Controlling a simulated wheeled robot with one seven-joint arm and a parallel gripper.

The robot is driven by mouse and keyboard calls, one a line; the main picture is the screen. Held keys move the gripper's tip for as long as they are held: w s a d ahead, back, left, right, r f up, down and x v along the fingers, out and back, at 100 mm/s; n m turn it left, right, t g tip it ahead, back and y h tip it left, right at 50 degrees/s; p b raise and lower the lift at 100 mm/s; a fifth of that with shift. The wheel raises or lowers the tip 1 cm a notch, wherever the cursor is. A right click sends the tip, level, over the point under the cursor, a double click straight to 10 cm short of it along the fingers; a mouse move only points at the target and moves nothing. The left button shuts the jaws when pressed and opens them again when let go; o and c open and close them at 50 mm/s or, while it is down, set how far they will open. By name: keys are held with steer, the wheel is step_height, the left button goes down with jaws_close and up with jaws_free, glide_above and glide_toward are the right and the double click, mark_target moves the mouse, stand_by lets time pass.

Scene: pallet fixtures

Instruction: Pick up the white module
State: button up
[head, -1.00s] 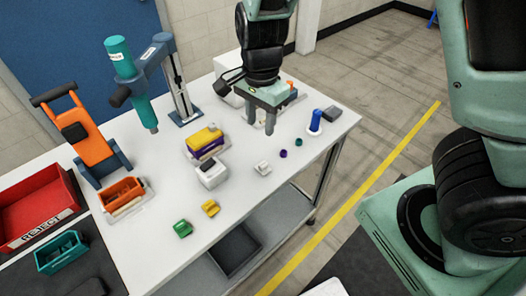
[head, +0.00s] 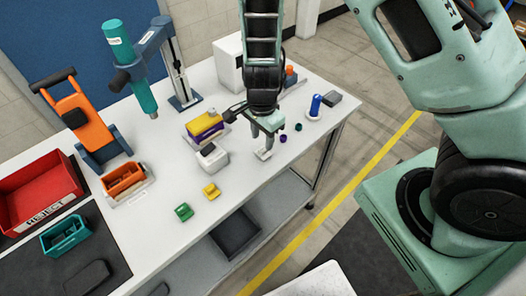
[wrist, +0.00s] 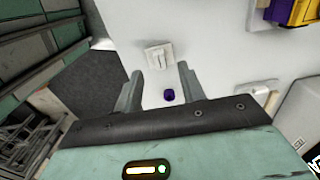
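The white module (head: 264,155) is a small white block lying on the white table, right at my fingertips in the head view. In the wrist view the module (wrist: 158,55) lies just beyond the fingertips, roughly centred between them. My gripper (head: 263,137) points down, and its fingers also show in the wrist view (wrist: 160,70). They are spread apart with nothing held between them. I cannot tell the exact height of the fingertips above the table.
A small purple piece (head: 283,139) and a teal piece (head: 298,127) lie close to the right. A white box with a dark top (head: 212,159) and a yellow-purple stack (head: 204,126) stand to the left. A blue post (head: 315,105) stands further right.

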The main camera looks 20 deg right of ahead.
mark_target(263, 149)
step_height(263, 149, down, 4)
steer(key=shift+d+f, duration=0.15)
steer(key=shift+f, duration=0.05)
steer(key=shift+c, duration=0.3)
jaws_close()
